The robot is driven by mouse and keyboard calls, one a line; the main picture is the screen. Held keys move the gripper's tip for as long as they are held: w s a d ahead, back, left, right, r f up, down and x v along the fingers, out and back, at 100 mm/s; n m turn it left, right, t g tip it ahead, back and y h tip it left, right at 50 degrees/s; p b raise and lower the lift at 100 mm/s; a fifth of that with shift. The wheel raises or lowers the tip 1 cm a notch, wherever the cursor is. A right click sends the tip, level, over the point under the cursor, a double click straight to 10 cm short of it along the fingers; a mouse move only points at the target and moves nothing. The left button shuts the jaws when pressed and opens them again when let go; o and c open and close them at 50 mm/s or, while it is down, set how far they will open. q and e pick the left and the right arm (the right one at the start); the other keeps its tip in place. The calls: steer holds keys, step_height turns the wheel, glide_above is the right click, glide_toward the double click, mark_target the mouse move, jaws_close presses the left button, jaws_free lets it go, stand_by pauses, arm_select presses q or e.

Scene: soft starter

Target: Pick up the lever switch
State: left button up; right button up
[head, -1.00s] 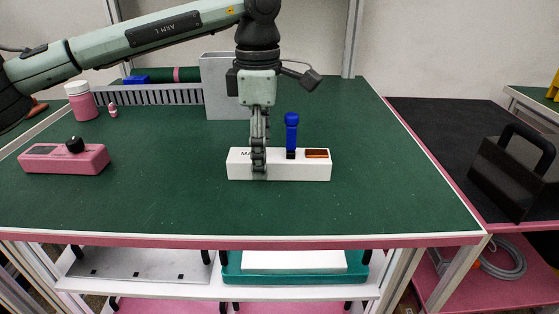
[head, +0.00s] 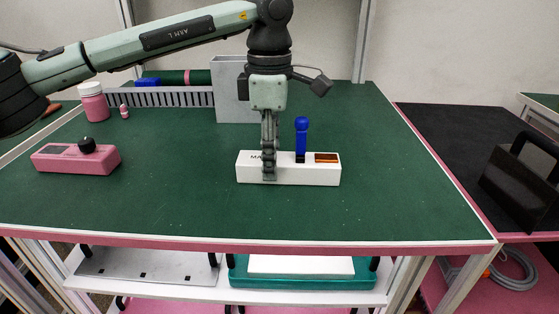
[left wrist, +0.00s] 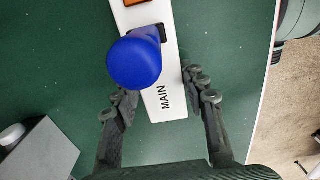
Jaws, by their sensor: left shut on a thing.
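The lever switch (head: 311,173) is a long white block with a blue lever standing up from it and an orange-brown rocker at its right end. It lies on the green table top. In the left wrist view the white body (left wrist: 168,103) shows its MAIN label and the round blue knob. My left gripper (head: 269,177) points straight down over the left part of the block, left of the lever. Its fingers lie on both long sides of the body and are shut on it. My right gripper is not in view.
A pink box with a black knob (head: 76,158) stands at the left. A pink bottle (head: 94,103) and a grey box (head: 230,95) stand farther back. The table is clear in front and to the right. A black case (head: 521,178) sits on the right side table.

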arm_select(q)
steer(key=shift+r, duration=0.6)
step_height(320, 180, up, 3)
steer(key=shift+f, duration=0.2)
steer(key=s+a+r+b, duration=0.2)
steer(key=s+a+r, duration=0.4)
steer(key=a, duration=0.3)
steer(key=shift+s+a+r, duration=0.3)
steer(key=shift+r, duration=0.3)
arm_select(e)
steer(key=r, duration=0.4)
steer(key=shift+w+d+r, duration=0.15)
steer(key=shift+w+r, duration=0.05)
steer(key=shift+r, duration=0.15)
arm_select(q)
steer(key=w+d+p, duration=0.4)
steer(key=w+d, duration=0.2)
steer(key=d, duration=0.3)
steer(key=shift+w+d, duration=0.3)
steer(key=shift+d, duration=0.05)
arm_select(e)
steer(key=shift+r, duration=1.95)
arm_select(q)
steer(key=shift+f, duration=0.15)
